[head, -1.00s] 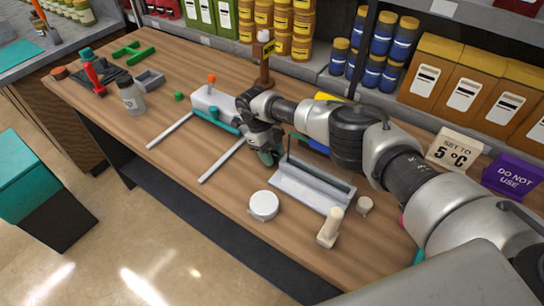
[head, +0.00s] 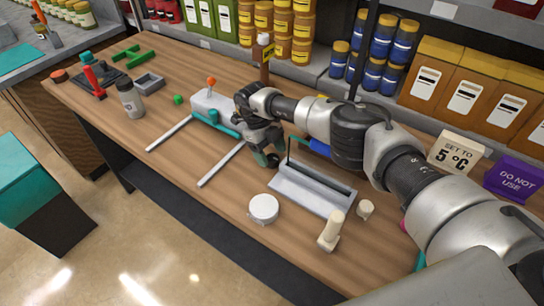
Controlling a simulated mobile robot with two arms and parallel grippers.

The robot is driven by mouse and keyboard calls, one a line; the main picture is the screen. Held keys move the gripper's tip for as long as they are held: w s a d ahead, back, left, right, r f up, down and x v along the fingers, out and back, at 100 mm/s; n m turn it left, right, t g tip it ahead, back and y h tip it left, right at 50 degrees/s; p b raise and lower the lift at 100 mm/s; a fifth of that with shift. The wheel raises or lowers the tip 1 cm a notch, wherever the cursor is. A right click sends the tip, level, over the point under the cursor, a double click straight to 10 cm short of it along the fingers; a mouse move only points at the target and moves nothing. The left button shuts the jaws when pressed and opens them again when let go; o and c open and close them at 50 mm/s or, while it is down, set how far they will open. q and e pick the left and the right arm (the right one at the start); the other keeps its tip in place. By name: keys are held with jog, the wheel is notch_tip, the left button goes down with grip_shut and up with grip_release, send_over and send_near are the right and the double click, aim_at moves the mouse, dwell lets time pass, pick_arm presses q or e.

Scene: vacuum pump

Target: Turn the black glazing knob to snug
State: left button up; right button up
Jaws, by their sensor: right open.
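My right gripper (head: 266,158) is open, pointing down over the middle of the bench, between a pale grey box-shaped unit and a grey tray. The grey unit (head: 207,103) has an orange-tipped lever (head: 211,81), a teal cylinder (head: 217,122) and two pale rails toward the front edge. The long grey tray (head: 312,190) holds a dark rod and lies just right of the gripper. I cannot make out a black glazing knob; my right wrist and gripper hide part of the bench beside the unit. I see nothing held in the fingers. My left gripper is not in view.
A round white disc (head: 264,208), a cream upright handle (head: 331,230) and a small cream knob (head: 365,209) stand near the front edge. A jar (head: 131,101) and a red-handled tool (head: 94,82) are at left. Signs (head: 455,151) and stocked shelves line the back.

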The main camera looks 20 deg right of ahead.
jog(key=b+v, duration=0.3)
jog(key=v, duration=0.6)
jog(key=shift+w+r, duration=0.1)
jog(key=shift+r, duration=0.05)
